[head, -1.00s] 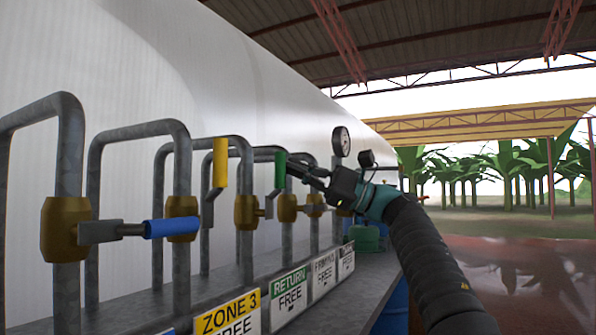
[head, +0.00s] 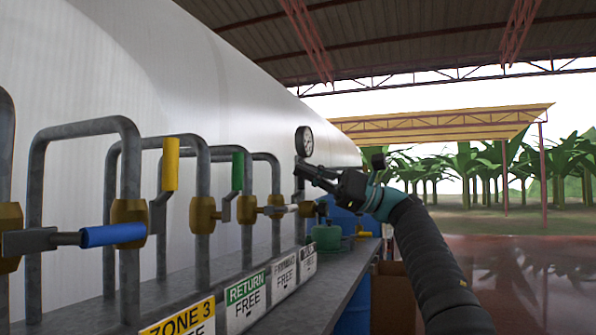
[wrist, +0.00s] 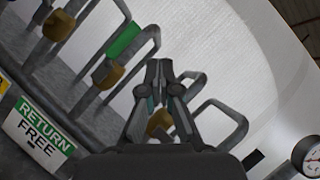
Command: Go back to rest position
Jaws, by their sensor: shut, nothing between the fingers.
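My gripper (head: 312,174) is shut and empty in the head view, at the right end of the row of pipe loops, just below the pressure gauge (head: 304,141). In the wrist view my gripper (wrist: 162,68) points at the grey pipes, its fingers together. The green-handled valve (head: 238,172) stands to its left with the handle upright; its green handle (wrist: 126,40) also shows in the wrist view. The yellow-handled valve (head: 170,165) is upright farther left, and the blue-handled valve (head: 112,235) lies level at the near left.
A grey bench (head: 345,275) carries label plates such as the RETURN FREE sign (head: 246,301). A white tank (head: 230,80) fills the back left. The floor at right (head: 520,270) is open.

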